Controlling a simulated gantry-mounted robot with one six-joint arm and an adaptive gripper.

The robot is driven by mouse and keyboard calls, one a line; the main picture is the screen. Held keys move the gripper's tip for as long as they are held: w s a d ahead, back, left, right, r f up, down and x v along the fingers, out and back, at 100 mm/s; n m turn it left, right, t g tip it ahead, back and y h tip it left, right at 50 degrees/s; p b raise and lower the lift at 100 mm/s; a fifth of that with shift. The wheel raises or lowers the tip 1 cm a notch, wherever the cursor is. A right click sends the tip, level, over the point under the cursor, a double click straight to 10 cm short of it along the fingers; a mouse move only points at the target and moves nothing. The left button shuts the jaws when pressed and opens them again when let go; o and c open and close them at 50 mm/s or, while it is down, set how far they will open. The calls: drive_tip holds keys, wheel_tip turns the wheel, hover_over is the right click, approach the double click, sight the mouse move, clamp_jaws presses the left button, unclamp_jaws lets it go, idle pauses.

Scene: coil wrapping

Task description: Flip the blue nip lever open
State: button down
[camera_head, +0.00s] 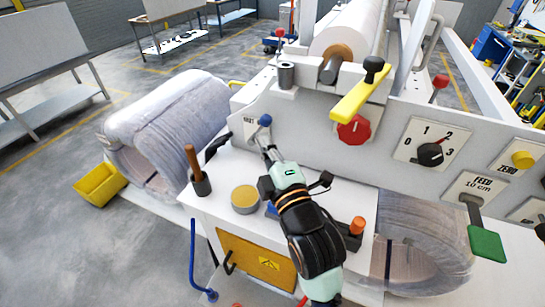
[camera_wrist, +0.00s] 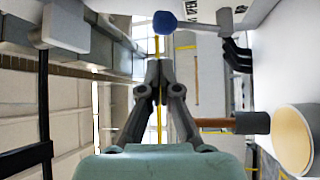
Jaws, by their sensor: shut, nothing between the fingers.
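The nip lever has a blue ball knob (camera_head: 265,120) and stands at the front panel of the white machine. In the wrist view the blue knob (camera_wrist: 165,22) sits beyond my fingertips, with its thin metal rod running right to a grey pivot. My gripper (camera_head: 267,148) is just below the knob in the head view. Its fingers (camera_wrist: 160,78) are closed together with nothing between them. A gap shows between the fingertips and the knob in the wrist view. The lower part of the lever is hidden behind my gripper in the head view.
A wooden-handled tool stands in a dark holder (camera_head: 200,183) left of my arm, near a round tin (camera_head: 245,198). A yellow lever (camera_head: 360,95) and a red knob (camera_head: 353,130) are on the machine to the right. A wrapped coil (camera_head: 170,125) lies at left.

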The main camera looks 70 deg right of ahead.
drive_tip(key=v, duration=0.5)
drive_tip(key=shift+s+a, duration=0.15)
idle(0.3)
